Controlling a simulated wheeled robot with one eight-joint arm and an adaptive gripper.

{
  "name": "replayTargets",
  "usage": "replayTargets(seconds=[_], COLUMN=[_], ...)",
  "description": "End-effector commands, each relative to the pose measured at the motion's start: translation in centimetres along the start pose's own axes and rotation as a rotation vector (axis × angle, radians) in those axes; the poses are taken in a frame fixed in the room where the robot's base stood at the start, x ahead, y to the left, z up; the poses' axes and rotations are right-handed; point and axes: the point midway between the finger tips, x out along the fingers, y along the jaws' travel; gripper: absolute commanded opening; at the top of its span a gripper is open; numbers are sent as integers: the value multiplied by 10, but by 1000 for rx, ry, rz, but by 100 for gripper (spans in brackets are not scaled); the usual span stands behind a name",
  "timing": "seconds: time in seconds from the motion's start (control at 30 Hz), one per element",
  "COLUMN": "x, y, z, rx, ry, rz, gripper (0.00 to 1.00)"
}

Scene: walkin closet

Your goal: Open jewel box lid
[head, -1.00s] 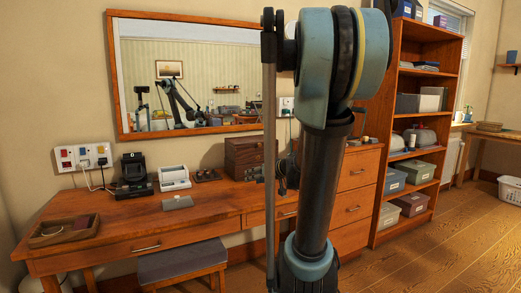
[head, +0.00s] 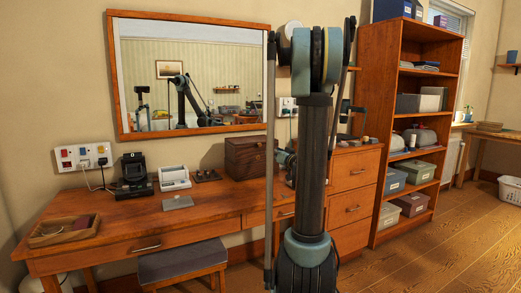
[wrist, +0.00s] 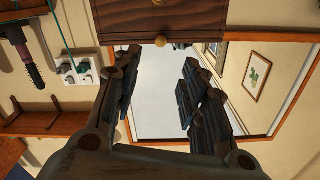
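The jewel box appears to be the dark wooden box (head: 244,158) standing on the dressing table, against the wall below the mirror's right end. In the wrist view, the wooden box (wrist: 155,22) shows upside down at the top edge, with a round brass knob on its front. In the head view my gripper (head: 284,159) is partly hidden by my arm, just right of the box.
The dressing table (head: 120,217) holds a white tray (head: 174,177), a black device (head: 133,174), a flat grey case (head: 177,202) and a wooden tray (head: 63,230). The mirror (head: 190,80) hangs behind. A stool (head: 183,263) stands in front. A bookcase (head: 420,105) stands right.

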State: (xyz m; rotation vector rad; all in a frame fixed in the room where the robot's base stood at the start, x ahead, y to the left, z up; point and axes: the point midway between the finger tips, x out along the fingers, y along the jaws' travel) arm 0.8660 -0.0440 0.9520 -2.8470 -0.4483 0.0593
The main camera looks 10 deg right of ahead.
Motion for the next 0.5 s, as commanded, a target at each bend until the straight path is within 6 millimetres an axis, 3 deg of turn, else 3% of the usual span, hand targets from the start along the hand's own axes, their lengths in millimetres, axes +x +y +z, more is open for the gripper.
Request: replayTargets(seconds=[0.5], x=[93], y=[-1], z=[0], rx=[0], ry=[-2], rz=[-3], gripper=[39])
